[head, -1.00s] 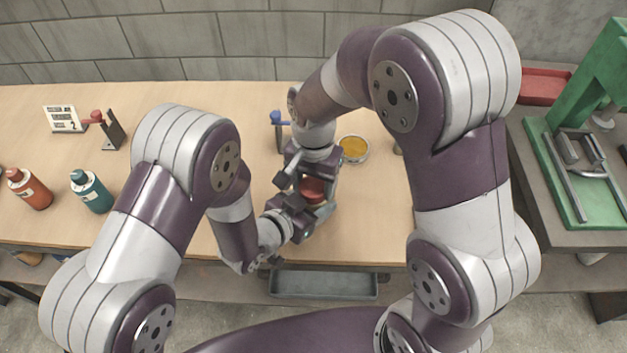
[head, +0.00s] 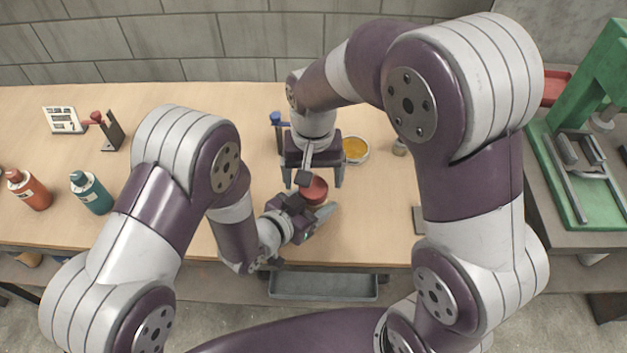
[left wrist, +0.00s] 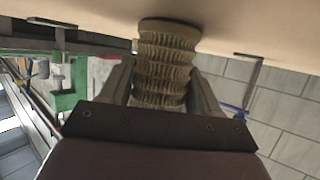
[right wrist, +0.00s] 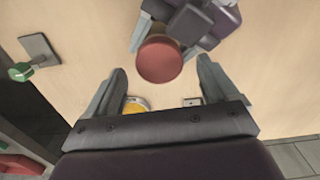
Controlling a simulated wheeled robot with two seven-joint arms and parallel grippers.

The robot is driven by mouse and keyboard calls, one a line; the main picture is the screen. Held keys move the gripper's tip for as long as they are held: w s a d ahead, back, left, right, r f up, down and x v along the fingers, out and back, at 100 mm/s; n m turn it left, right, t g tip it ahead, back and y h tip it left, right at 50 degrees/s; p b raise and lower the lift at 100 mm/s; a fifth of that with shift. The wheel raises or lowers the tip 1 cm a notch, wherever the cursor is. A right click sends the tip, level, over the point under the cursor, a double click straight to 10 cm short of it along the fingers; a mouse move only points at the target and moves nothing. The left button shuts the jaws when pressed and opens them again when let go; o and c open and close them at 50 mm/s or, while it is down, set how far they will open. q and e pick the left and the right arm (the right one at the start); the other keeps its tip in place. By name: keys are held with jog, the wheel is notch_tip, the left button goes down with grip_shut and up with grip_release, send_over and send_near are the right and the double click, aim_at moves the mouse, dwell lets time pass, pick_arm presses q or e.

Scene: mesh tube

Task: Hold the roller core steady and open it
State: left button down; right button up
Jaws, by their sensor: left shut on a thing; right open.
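The roller core (left wrist: 165,62) shows as a tan, ribbed body in the left wrist view, between the fingers of my left gripper (head: 318,212), which is shut on it. Its round red top (head: 315,190) shows in the head view and, from above, in the right wrist view (right wrist: 158,59). The left gripper hides most of the body in the head view. My right gripper (head: 313,182) is open and empty. Its fingers are spread and point toward the red top, apart from it in the right wrist view.
A yellow-filled dish (head: 355,150) and a blue-topped post (head: 277,120) stand behind the right gripper. A red bottle (head: 30,190) and a teal bottle (head: 92,192) are at left. A grey tray (head: 323,284) sits below the table's front edge. A green press (head: 590,150) stands at right.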

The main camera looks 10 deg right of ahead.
aim_at(312, 208)
jog(key=shift+s+r, duration=0.1)
jog(key=shift+r, duration=0.85)
jog(key=shift+c, duration=0.4)
jog(key=shift+w+r, duration=0.25)
jog(key=shift+r, duration=0.05)
jog(key=r+m, duration=0.1)
jog(key=m, duration=0.1)
jog(key=r+m, duration=0.1)
jog(key=m, duration=0.1)
jog(key=shift+w+a+r, duration=0.1)
jog(key=shift+w, duration=0.1)
jog(key=m, duration=0.2)
jog(key=shift+s+r+m, duration=0.15)
jog(key=shift+r+m, duration=0.15)
jog(key=m, duration=0.2)
jog(key=shift+s+m, duration=0.3)
jog(key=shift+m, duration=0.1)
jog(key=shift+f, duration=0.3)
notch_tip(312, 208, down, 7)
jog(key=shift+f, duration=0.15)
